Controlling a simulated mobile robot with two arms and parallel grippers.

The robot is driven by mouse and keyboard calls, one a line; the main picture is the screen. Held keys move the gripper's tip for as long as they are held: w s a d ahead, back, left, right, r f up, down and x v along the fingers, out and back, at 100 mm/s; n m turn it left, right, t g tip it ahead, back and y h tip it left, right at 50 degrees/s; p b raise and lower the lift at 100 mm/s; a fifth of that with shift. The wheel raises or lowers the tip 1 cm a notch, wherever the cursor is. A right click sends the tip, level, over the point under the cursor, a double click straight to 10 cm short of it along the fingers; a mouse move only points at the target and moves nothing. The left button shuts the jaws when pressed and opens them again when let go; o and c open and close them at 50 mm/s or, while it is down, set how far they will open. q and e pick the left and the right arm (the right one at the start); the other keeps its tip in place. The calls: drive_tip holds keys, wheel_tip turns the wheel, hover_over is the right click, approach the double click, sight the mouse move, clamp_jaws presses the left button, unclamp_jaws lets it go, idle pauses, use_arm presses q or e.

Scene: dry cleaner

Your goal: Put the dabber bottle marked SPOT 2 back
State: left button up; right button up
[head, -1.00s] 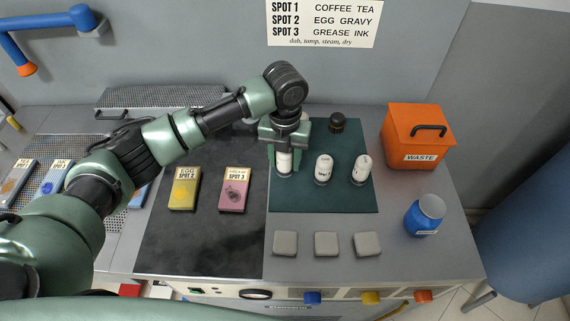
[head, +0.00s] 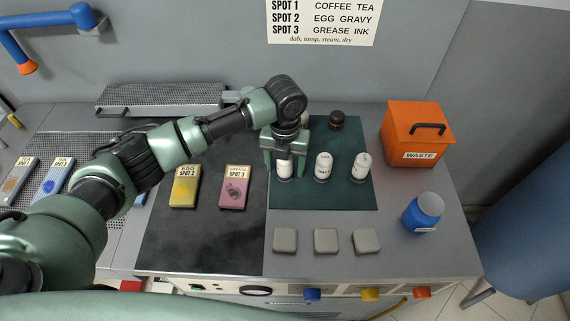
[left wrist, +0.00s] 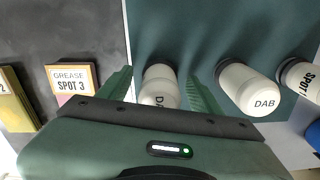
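Three white dabber bottles stand in a row on the dark green mat (head: 320,195): a left one (head: 285,170), a middle one (head: 323,166) and a right one (head: 361,166). My left gripper (head: 285,166) is open, its fingers on either side of the left bottle with gaps. In the left wrist view this bottle (left wrist: 158,86) stands between the spread fingers, its label partly readable as "D". The middle bottle (left wrist: 248,90) reads DAB; the right one (left wrist: 300,78) reads SPOT, its number unclear. I cannot tell which bottle is SPOT 2. My right gripper is not in view.
Yellow EGG SPOT 2 (head: 185,190) and pink SPOT 3 (head: 234,192) swatches lie on the dark board left of the mat. Grey pads (head: 326,240) lie in front. A black-capped jar (head: 337,120) stands behind, an orange WASTE bin (head: 415,135) and blue jar (head: 423,213) right.

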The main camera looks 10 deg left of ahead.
use_arm(q)
wheel_tip(320, 180, up, 12)
drive_tip(key=b, duration=0.3)
drive_tip(key=shift+f, duration=0.2)
drive_tip(key=shift+r, duration=0.35)
drive_tip(key=shift+r, duration=0.1)
idle(0.9)
